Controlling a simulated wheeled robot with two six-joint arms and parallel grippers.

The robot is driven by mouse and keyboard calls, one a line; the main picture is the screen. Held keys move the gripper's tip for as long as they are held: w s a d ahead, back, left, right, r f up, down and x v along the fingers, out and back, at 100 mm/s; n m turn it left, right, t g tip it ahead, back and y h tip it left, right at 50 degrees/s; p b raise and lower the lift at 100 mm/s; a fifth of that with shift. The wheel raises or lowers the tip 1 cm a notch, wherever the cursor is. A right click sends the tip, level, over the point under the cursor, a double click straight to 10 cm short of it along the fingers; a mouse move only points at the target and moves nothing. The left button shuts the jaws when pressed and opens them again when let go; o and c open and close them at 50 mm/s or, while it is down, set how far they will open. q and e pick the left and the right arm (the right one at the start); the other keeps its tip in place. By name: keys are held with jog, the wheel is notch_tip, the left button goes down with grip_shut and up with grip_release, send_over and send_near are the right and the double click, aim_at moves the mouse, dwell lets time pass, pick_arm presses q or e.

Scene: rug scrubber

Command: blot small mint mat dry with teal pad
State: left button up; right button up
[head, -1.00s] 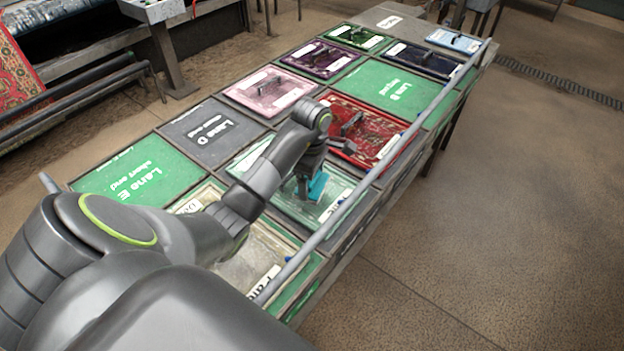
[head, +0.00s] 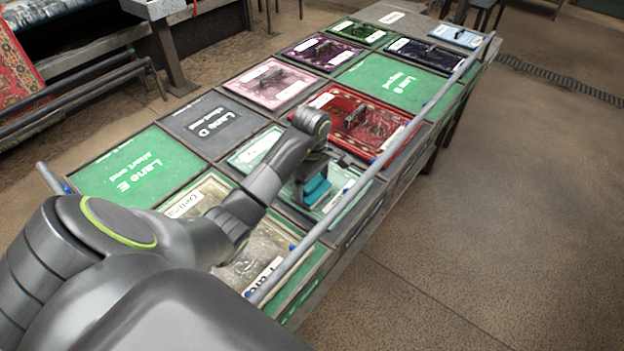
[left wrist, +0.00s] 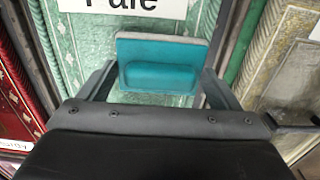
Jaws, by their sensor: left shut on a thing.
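The mint mat (head: 254,148) lies in a framed lane of the long table, partly hidden by my left arm. It also shows in the left wrist view (left wrist: 90,50), with a white label reading "Pale" at the top edge. My left gripper (head: 311,178) is over this mat and shut on the teal pad (head: 316,190). In the left wrist view the teal pad (left wrist: 160,66) sits between the fingers, its pale edge facing up the picture. I cannot tell whether the pad touches the mat. My right gripper is not in view.
A red patterned mat (head: 375,125) lies beyond the mint mat, and a pale beige mat (head: 255,255) lies on the near side. A grey rail (head: 350,190) runs along the table's right side. Green Lane E (head: 130,175) and grey Lane D (head: 200,128) are bare.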

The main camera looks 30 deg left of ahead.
pick_arm(q)
jog(key=shift+f, duration=0.1)
dwell(0.4)
jog(key=shift+f, duration=0.15)
jog(key=shift+f+b, duration=0.1)
jog(key=shift+b, duration=0.35)
dwell(0.3)
jog(key=shift+s, duration=0.1)
dwell(1.3)
jog(key=shift+r+p, duration=1.45)
jog(key=shift+r, duration=0.9)
